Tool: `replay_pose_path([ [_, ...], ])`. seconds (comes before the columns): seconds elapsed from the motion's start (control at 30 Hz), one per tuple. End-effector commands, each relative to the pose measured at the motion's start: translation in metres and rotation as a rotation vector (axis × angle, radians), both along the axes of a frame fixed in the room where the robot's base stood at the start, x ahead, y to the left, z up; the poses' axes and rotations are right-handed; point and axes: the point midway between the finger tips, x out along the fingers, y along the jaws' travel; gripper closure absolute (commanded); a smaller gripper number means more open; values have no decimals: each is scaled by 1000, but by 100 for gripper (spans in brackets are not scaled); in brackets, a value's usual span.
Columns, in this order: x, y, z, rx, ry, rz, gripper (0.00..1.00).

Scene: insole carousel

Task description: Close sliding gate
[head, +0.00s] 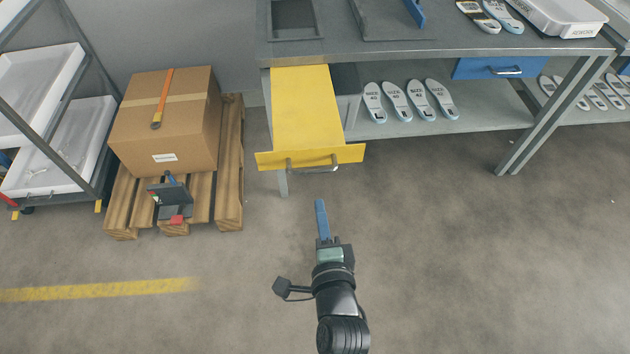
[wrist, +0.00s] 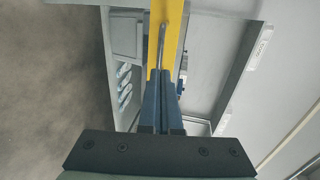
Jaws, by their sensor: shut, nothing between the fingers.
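The sliding gate looks like a yellow panel (head: 303,108) that sticks out from under the grey workbench. It has a yellow front lip (head: 268,160) with a metal bar handle (head: 314,167). My gripper (head: 320,203) has blue fingers that are shut and empty. It is in front of the lip, below the handle in the head view, with a gap of floor showing between. In the wrist view the yellow lip (wrist: 174,22) and the handle (wrist: 161,45) lie straight beyond the shut fingertips (wrist: 163,74). I cannot tell any contact there.
The workbench (head: 450,46) spans the back, with a blue drawer (head: 488,68) and several insoles on its lower shelf. A cardboard box (head: 165,125) sits on a wooden pallet (head: 232,170) at left, beside a rack of white trays. The floor at right is clear.

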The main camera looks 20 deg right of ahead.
Motion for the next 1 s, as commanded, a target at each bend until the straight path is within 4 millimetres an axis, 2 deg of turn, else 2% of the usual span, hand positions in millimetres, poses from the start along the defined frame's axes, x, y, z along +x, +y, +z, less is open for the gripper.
replay_pose_path([
  [0.2,39,-11,-8,-1,-2,0,100],
  [0.43,68,-19,-15,-1,-1,0,100],
  [0.6,77,-21,-17,-1,0,0,100],
  [1.0,78,-21,-17,-1,0,0,100],
])
